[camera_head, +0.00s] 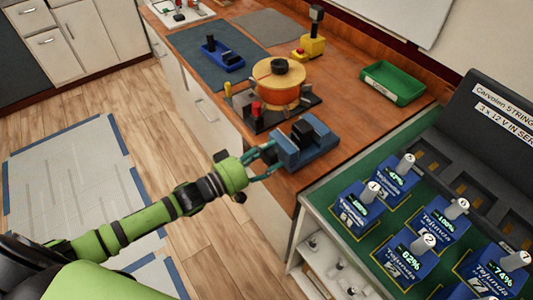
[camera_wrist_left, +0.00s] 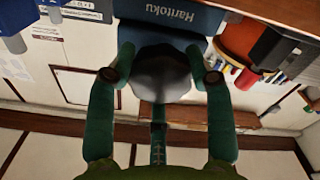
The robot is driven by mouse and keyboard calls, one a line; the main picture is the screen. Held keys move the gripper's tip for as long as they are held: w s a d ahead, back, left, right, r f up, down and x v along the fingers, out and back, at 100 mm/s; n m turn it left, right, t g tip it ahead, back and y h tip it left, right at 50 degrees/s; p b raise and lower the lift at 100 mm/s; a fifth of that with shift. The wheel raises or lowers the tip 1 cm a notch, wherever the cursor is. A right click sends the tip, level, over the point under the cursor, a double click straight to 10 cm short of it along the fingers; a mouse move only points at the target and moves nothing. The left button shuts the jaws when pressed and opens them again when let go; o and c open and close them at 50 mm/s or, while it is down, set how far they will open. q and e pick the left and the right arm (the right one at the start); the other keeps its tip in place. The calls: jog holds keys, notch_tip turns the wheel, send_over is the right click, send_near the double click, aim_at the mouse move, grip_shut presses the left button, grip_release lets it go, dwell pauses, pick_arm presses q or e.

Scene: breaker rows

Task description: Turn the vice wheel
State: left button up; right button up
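A blue vice (camera_head: 306,152) with dark jaws stands at the front edge of the wooden bench. Its grey faceted wheel (camera_wrist_left: 162,78) shows below the blue vice body in the left wrist view; in the head view the gripper largely hides it. My left gripper (camera_head: 267,161) is at the vice's front face. Its two green fingers, seen in the left wrist view (camera_wrist_left: 161,62), lie on either side of the wheel. I see no clear gap, but cannot tell whether they press on it. My right gripper is not in view.
Behind the vice stands an orange round device (camera_head: 282,84) on a dark base. A green tray (camera_head: 393,83) lies at the back right. Blue battery units (camera_head: 358,206) stand on a green top to the right. The floor in front of the bench is open.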

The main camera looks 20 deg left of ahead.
pick_arm(q)
jog(key=shift+w+a+r+m, duration=0.1)
jog(key=shift+w+r+m, duration=0.1)
jog(key=shift+m, duration=0.1)
jog(key=shift+r+m, duration=0.1)
jog(key=shift+m, duration=0.7)
jog(key=m+p, duration=0.1)
jog(key=m, duration=0.7)
jog(key=shift+r, duration=0.1)
jog(key=m, duration=0.3)
jog(key=shift+s+m, duration=0.1)
jog(key=shift+m, duration=0.3)
jog(key=m+b, duration=0.1)
jog(key=m, duration=0.5)
jog(key=shift+d, duration=0.2)
jog(key=m, duration=0.1)
jog(key=m+b, duration=0.1)
jog(key=m, duration=0.2)
jog(key=shift+s+f+m+b, duration=0.1)
jog(key=shift+f+m+b, duration=0.2)
jog(key=shift+s+d+m+b, duration=0.1)
jog(key=shift+m+b, duration=0.3)
jog(key=shift+m, duration=0.9)
jog(key=shift+f, duration=0.1)
